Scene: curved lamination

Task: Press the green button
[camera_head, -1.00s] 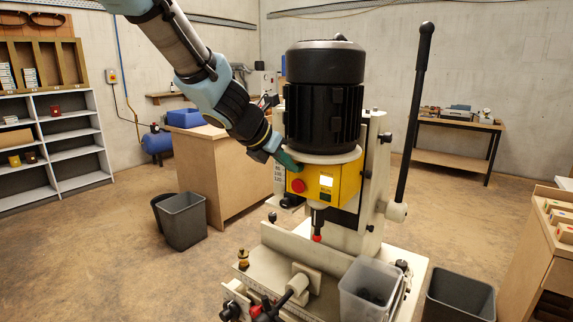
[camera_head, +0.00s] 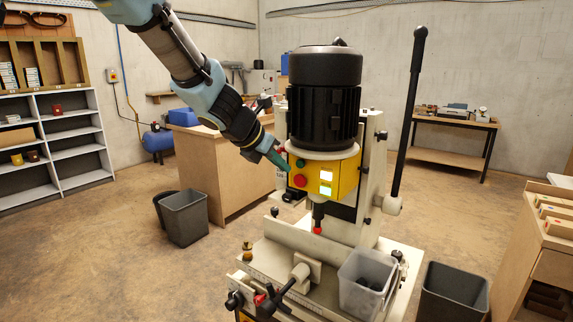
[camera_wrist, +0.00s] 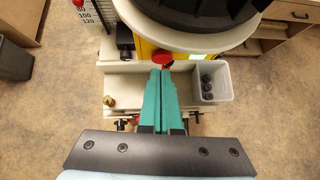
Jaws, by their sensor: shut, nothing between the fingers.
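The machine's yellow control box (camera_head: 345,180) sits below the black motor. A small green button (camera_head: 300,163) is at its upper left, above a larger red button (camera_head: 300,181). My gripper (camera_head: 284,166) has teal fingers, shut and empty, just left of the box and apart from the green button in the picture. In the wrist view the fingers (camera_wrist: 161,72) point toward the box's lower edge, with a red round part (camera_wrist: 162,58) just beyond their tips. The green button is not visible in the wrist view.
The black motor (camera_head: 324,100) stands above the box, and a long lever (camera_head: 408,120) rises at right. A clear bin (camera_head: 365,285) sits on the machine base. A grey bin (camera_head: 186,218) and a wooden cabinet (camera_head: 225,180) stand at left.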

